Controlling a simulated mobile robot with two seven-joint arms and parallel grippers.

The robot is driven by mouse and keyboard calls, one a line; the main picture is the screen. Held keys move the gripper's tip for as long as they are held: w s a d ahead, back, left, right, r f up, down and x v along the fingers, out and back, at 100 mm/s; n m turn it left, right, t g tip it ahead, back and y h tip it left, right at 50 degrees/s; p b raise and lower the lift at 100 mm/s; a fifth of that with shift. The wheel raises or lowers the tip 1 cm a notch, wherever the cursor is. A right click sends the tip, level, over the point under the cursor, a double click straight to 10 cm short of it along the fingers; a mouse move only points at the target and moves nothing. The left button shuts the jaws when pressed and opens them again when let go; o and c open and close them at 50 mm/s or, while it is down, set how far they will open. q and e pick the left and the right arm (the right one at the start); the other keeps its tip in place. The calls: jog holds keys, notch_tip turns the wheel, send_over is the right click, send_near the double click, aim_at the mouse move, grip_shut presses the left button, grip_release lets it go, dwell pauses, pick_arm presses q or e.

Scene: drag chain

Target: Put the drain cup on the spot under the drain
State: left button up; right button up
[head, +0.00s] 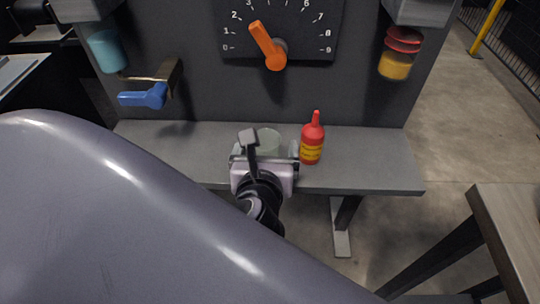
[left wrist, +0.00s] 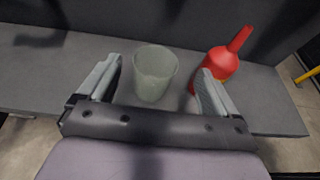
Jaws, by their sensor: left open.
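The drain cup is a translucent pale green cup (left wrist: 155,73) standing upright on the grey shelf (left wrist: 50,72). In the head view the cup (head: 268,138) is partly hidden behind my left gripper (head: 265,156). In the left wrist view my left gripper (left wrist: 158,88) is open, with one finger on each side of the cup's near space; the cup is not gripped. A blue-handled valve (head: 145,96) with a brass-coloured stem sits on the panel at left. I cannot tell which spot lies under the drain. My right gripper is not in view.
A red bottle (head: 312,142) with a yellow label stands just right of the cup, close to my right-hand finger. An orange pointer (head: 268,46) and numbered dial are on the dark panel behind. The shelf left of the cup is clear.

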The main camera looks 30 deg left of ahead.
aim_at(267, 133)
pick_arm(q)
jog(key=shift+s+a+f, duration=0.1)
jog(key=shift+a+f, duration=0.1)
jog(key=shift+f, duration=0.15)
jog(key=shift+w+a+f, duration=0.15)
jog(key=shift+w+a, duration=0.05)
jog(key=shift+w, duration=0.05)
jog(key=b+x, duration=0.1)
jog(key=x, duration=0.5)
jog(key=shift+w+a, duration=0.1)
